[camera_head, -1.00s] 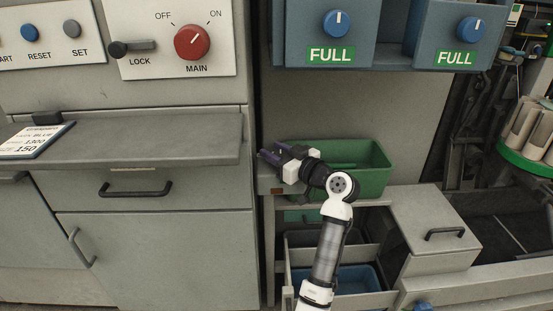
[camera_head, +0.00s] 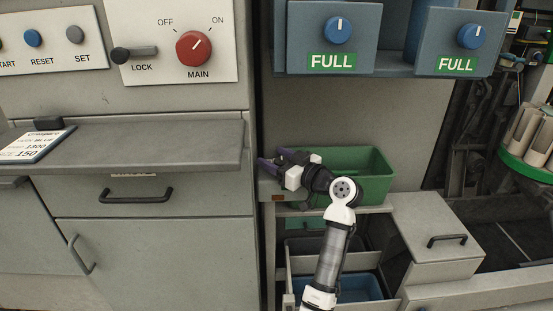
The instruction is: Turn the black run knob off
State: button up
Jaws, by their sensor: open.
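No black run knob can be made out in the head view. A red main knob (camera_head: 193,48) sits on the white panel at the upper left, between OFF and ON, with its white mark pointing up and right toward ON. A black lock lever (camera_head: 134,53) lies level to its left. My gripper (camera_head: 268,162) is open and empty in front of the green bin, below and right of the panel, and points left. It is well apart from the knobs, and its fingers are partly dark against the cabinet edge.
Two blue knobs (camera_head: 338,30) (camera_head: 471,35) sit on blue boxes marked FULL at the upper right. A green bin (camera_head: 372,160) stands behind my arm. A grey ledge (camera_head: 150,146) juts out at the left. Below are an open drawer with a blue bin (camera_head: 362,288) and a grey box (camera_head: 436,226).

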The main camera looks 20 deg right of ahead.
jog(key=shift+s, duration=0.1)
jog(key=v, duration=1.3)
jog(key=shift+s+d, duration=0.2)
jog(key=shift+s, duration=0.05)
